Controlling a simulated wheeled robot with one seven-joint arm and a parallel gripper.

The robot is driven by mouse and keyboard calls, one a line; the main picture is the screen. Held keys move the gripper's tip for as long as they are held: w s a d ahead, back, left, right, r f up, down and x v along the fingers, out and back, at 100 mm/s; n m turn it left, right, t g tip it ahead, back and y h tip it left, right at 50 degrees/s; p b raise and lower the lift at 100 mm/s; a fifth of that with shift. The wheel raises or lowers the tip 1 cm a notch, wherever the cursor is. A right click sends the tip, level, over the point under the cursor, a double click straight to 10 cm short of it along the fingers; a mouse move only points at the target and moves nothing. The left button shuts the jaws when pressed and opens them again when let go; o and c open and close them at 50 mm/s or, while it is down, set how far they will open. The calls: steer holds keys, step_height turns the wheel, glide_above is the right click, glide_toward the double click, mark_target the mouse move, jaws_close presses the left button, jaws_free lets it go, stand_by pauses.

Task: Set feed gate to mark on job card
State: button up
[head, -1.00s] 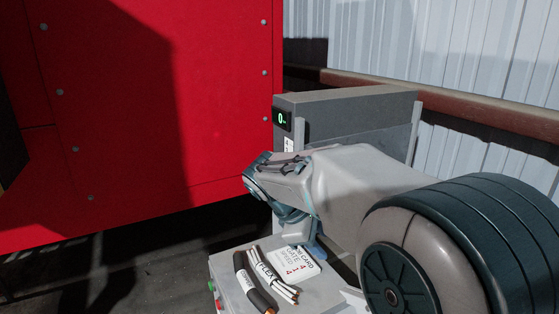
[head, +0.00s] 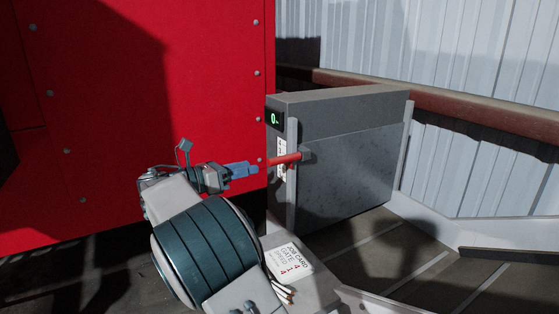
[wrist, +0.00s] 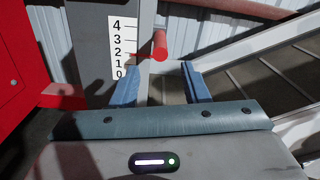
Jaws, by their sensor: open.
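The feed gate (head: 350,150) is a grey panel at centre right in the head view. A red handle (head: 284,160) sticks out from its near edge. In the wrist view the handle (wrist: 160,45) is just beyond my fingertips, beside a white scale (wrist: 122,48) marked 0 to 4. A red pointer shows near the scale's middle; its exact mark is unclear. My gripper (head: 248,170) is open and empty, facing the handle. In the wrist view its blue fingers (wrist: 160,68) stand apart, with the handle between their lines. The job card (head: 289,257) lists gate and speed with 4, 1, 4.
A small display (head: 275,119) on the gate post reads 0. A large red machine wall (head: 150,100) stands at left. Cable pieces (head: 282,289) lie beside the card, partly hidden by my arm. A conveyor (head: 400,245) runs at right.

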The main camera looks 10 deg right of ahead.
mark_target(280, 160)
steer(key=p+x, duration=0.1)
steer(key=x, duration=0.9)
steer(key=shift+w+d+f, duration=0.1)
steer(key=shift+d, duration=0.25)
jaws_close()
